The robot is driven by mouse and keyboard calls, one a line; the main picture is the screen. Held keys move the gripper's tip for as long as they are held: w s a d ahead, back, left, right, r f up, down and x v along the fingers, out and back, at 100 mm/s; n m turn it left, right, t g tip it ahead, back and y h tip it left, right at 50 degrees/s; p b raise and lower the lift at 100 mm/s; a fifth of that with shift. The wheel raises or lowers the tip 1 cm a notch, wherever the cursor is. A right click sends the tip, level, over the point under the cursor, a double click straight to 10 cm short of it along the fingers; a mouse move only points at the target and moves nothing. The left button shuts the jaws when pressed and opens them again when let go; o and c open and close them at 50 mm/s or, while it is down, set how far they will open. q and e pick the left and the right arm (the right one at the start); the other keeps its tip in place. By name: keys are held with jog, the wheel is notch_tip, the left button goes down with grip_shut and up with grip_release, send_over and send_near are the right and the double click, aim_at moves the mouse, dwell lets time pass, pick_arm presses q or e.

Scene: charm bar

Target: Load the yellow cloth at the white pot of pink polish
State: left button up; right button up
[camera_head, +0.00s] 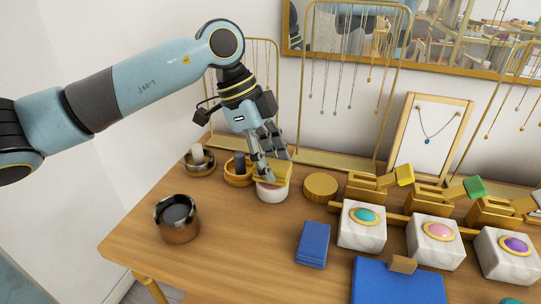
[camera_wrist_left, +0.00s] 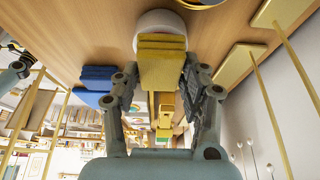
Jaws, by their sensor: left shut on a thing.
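The yellow cloth (camera_head: 281,173) is a folded block held in my left gripper (camera_head: 268,170), which is shut on it and points down. The white pot of pink polish (camera_head: 271,194) stands on the table directly under the cloth, with a pinkish band near its top. The cloth covers most of the pot's mouth; I cannot tell whether it touches the polish. In the left wrist view the cloth (camera_wrist_left: 161,58) sits between the fingers (camera_wrist_left: 161,84), and the white pot (camera_wrist_left: 160,20) shows just beyond its end. My right gripper is not in view.
A wooden dish (camera_head: 238,178) with a dark peg is close left, and a dark metal cup (camera_head: 178,221) is nearer. A blue stack (camera_head: 312,244) and white jewel blocks (camera_head: 361,231) lie right. Necklace stands are behind.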

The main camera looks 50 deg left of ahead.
pick_arm(q)
jog(key=shift+f, duration=0.35)
dwell(0.7)
jog(key=shift+f, duration=0.1)
dwell(0.5)
jog(key=shift+r+p, duration=0.4)
jog(key=shift+p, duration=0.05)
notch_tip(320, 180, up, 6)
jog(key=p, duration=0.6)
jog(key=shift+r, duration=0.25)
jog(key=shift+f, duration=0.1)
jog(key=shift+s, duration=0.1)
